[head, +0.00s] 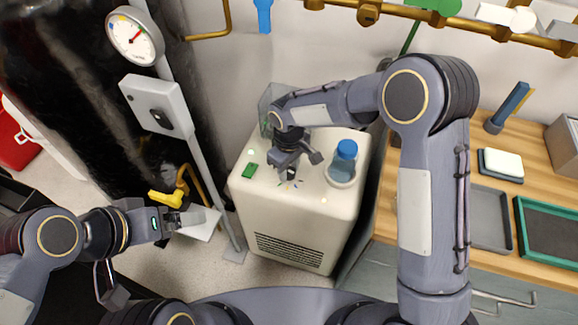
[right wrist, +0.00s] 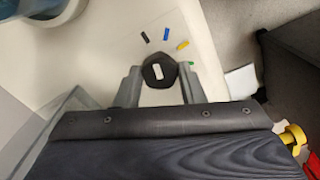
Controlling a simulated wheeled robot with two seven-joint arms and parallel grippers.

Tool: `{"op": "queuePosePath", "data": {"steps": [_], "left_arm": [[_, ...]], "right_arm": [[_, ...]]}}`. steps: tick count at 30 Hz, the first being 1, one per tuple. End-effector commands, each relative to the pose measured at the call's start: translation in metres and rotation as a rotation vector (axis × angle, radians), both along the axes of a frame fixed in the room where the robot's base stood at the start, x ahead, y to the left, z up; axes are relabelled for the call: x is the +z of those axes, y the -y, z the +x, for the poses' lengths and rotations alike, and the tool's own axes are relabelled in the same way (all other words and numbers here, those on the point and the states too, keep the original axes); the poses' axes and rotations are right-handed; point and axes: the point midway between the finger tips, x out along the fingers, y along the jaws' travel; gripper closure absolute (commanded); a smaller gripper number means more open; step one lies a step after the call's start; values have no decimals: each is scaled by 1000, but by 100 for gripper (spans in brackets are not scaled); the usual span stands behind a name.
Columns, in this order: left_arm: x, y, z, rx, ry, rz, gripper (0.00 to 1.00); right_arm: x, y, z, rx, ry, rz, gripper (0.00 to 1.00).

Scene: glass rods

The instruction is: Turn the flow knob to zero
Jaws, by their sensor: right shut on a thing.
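The flow knob (right wrist: 153,82) is a dark, many-sided knob with a white mark on its face, seen in the right wrist view. It sits on the top of a cream cabinet (head: 245,205). Coloured marks, black, blue, yellow and green, lie in an arc around one side of it. The white mark runs roughly up and down in that view. My right gripper (right wrist: 160,74) has a finger on each side of the knob and is shut on it. In the head view my right gripper (head: 289,175) mostly hides the knob. My left gripper (head: 190,219) is away from the cabinet, at lower left; its fingers are unclear.
A blue-capped container (head: 346,153) stands right of my right gripper on the cabinet. A clear box (head: 268,100) is behind. A post with a gauge (head: 135,37) and a yellow valve handle (head: 166,198) are at left.

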Motion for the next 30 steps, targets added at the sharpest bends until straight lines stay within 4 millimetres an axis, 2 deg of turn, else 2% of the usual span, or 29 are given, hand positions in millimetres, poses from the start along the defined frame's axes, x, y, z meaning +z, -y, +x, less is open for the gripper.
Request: {"op": "queuePosePath", "data": {"steps": [12, 29, 30], "left_arm": [[3, 0, 0, 0, 0, 0, 10], [3, 0, 0, 0, 0, 0, 10], [3, 0, 0, 0, 0, 0, 10]], "right_arm": [[1, 0, 0, 199, 0, 0, 87], [0, 0, 0, 231, 1, 0, 87], [0, 0, 0, 231, 1, 0, 62]]}}
